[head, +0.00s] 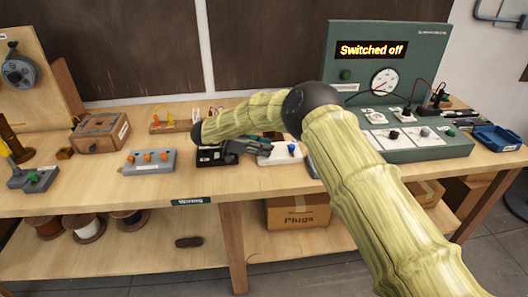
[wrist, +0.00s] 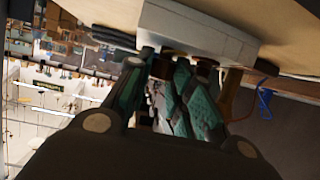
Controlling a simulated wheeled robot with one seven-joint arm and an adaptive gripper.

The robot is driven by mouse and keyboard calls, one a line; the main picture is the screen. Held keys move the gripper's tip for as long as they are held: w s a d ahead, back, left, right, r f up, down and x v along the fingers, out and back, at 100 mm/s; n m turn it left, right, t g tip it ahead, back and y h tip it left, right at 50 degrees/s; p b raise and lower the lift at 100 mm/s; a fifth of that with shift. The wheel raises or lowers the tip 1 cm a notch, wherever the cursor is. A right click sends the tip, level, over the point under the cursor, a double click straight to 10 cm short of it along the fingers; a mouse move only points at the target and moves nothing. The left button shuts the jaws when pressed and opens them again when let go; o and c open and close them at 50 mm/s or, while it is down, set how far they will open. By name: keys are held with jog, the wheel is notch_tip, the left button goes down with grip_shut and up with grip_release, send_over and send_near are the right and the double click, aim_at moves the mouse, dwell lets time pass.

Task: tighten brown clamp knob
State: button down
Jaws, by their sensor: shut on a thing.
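In the wrist view a pale grey block (wrist: 195,30) carries dark brown knobs. One brown clamp knob (wrist: 163,68) sits between the fingertips of my gripper (wrist: 165,75), which has teal pads. My gripper is shut on this knob, though the contact is dim and partly hidden by the fingers. Another brown knob (wrist: 205,66) shows just to its right. My arm and gripper hide the clamp knob there.
A green panel (head: 380,60) reads "Switched off".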

jog(key=shift+m+g, duration=0.3)
jog(key=shift+g, duration=0.1)
jog(key=shift+w, duration=0.1)
jog(key=c, duration=1.3)
grip_release()
jog(key=shift+o, duration=0.2)
jog(key=shift+v, duration=5.95)
